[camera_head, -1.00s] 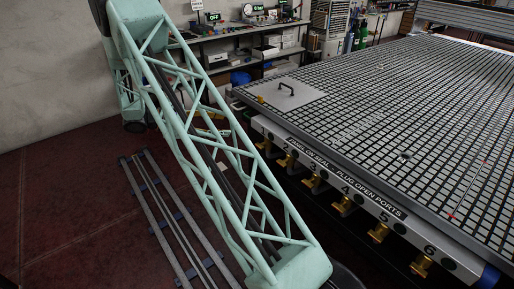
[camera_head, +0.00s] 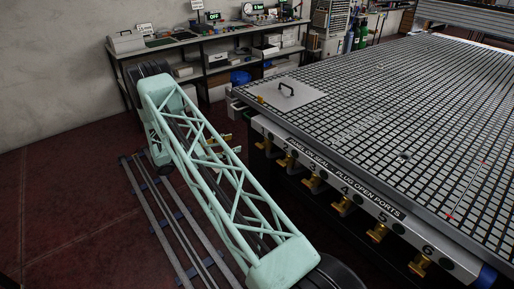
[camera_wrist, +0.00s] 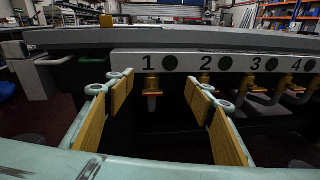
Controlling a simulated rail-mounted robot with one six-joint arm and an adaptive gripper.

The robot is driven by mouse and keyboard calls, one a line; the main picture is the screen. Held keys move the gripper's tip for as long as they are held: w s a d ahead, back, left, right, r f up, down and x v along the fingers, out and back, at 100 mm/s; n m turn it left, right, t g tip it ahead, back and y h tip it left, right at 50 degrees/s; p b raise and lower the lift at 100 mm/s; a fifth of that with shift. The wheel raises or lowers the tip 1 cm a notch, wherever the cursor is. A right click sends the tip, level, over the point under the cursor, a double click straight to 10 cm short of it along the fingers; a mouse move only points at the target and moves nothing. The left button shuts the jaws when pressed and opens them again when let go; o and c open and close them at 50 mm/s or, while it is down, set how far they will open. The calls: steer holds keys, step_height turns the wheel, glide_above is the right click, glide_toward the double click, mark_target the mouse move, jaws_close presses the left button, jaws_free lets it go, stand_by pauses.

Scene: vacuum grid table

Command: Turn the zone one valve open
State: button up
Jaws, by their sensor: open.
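The zone one valve (camera_wrist: 152,82) is a brass fitting below the number 1 on the white front rail of the vacuum table, with a pale stem hanging down from it. In the head view it is the farthest brass valve (camera_head: 263,143) of the row. My gripper (camera_wrist: 160,90) is open and empty, its yellow-padded fingers pointing at the rail. In the wrist view the valve shows between the two fingertips, apparently beyond them; I see no contact. In the head view my gripper (camera_head: 221,138) is partly hidden behind my arm.
The zone two valve (camera_wrist: 207,78) sits close to the right, with more brass valves along the rail. Floor rails (camera_head: 165,215) run beside the table. A workbench (camera_head: 190,38) stands behind.

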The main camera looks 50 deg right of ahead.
mark_target(258, 147)
step_height(258, 147, down, 10)
steer(key=d+n+t+h, duration=0.1)
steer(key=d+n, duration=0.1)
steer(key=shift+s+d+f+h+p, duration=0.15)
steer(key=shift+d+h+p, duration=0.15)
steer(key=shift+d+h, duration=0.1)
steer(key=shift+d, duration=0.1)
steer(key=shift+b+x, duration=0.85)
steer(key=shift+x, duration=5.95)
steer(key=shift+c, duration=0.7)
steer(key=c, duration=0.7)
